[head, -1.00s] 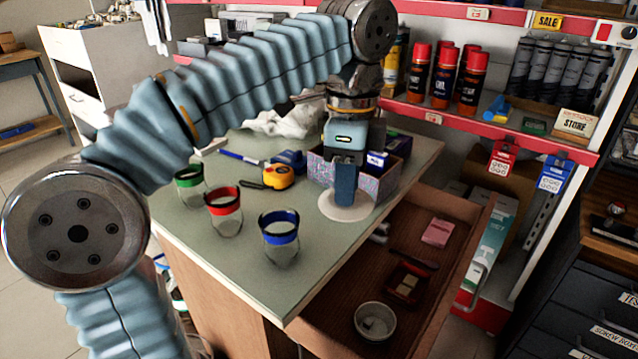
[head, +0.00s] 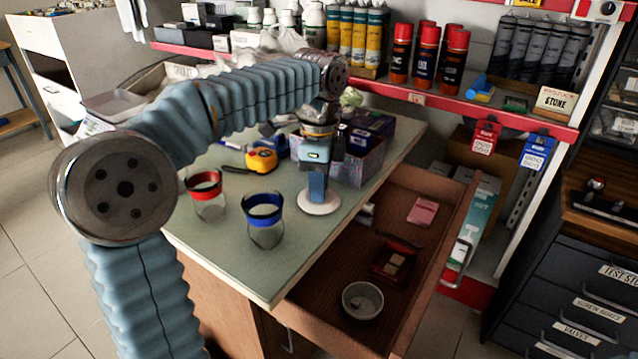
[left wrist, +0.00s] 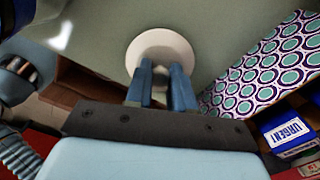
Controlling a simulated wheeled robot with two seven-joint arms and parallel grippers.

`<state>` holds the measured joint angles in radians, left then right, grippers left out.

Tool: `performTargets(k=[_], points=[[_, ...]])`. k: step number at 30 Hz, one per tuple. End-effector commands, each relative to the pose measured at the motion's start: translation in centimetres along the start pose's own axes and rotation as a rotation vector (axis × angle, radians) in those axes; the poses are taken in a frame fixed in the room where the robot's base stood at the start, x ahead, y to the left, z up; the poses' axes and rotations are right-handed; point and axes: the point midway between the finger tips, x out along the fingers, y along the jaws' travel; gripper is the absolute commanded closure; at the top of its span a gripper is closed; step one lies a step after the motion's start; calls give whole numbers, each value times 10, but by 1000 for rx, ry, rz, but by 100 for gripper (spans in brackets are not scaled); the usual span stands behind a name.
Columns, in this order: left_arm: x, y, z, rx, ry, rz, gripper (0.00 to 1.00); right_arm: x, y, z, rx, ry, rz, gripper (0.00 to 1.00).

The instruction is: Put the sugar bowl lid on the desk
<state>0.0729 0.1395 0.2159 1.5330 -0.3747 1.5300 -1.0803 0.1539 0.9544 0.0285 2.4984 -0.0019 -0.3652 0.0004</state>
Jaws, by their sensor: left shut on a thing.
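The sugar bowl lid is a round white disc (head: 316,208) over the green desk top (head: 222,252), close to its right edge by the open drawer. My left gripper (head: 317,190) points down and is shut on the lid from above, at its middle. In the left wrist view, the lid (left wrist: 160,42) shows beyond the blue fingers (left wrist: 163,82), with the green top (left wrist: 100,28) behind it. I cannot tell whether the lid touches the desk. My right gripper is not in view.
A blue-rimmed jar (head: 263,222) and a red-rimmed jar (head: 207,194) stand left of the lid. A yellow tape measure (head: 261,160) and a patterned box (head: 362,165) are behind it. The open drawer (head: 410,265) holds a round metal bowl (head: 362,301).

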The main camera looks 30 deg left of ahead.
Motion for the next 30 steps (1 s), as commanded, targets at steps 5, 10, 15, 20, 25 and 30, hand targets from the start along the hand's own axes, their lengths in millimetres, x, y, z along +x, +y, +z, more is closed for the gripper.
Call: performTargets(k=[5, 10, 15, 20, 25, 30], points=[[1, 0, 0, 0, 0, 0, 100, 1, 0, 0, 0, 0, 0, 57], [2, 0, 0, 0, 0, 0, 60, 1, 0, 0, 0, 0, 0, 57], [2, 0, 0, 0, 0, 0, 52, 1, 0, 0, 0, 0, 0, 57], [-1, 0, 0, 0, 0, 0, 52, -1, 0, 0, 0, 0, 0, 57], [-26, 0, -1, 0, 2, -4, 52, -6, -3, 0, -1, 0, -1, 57], [-67, -1, -1, 0, 2, -3, 52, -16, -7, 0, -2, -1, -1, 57]])
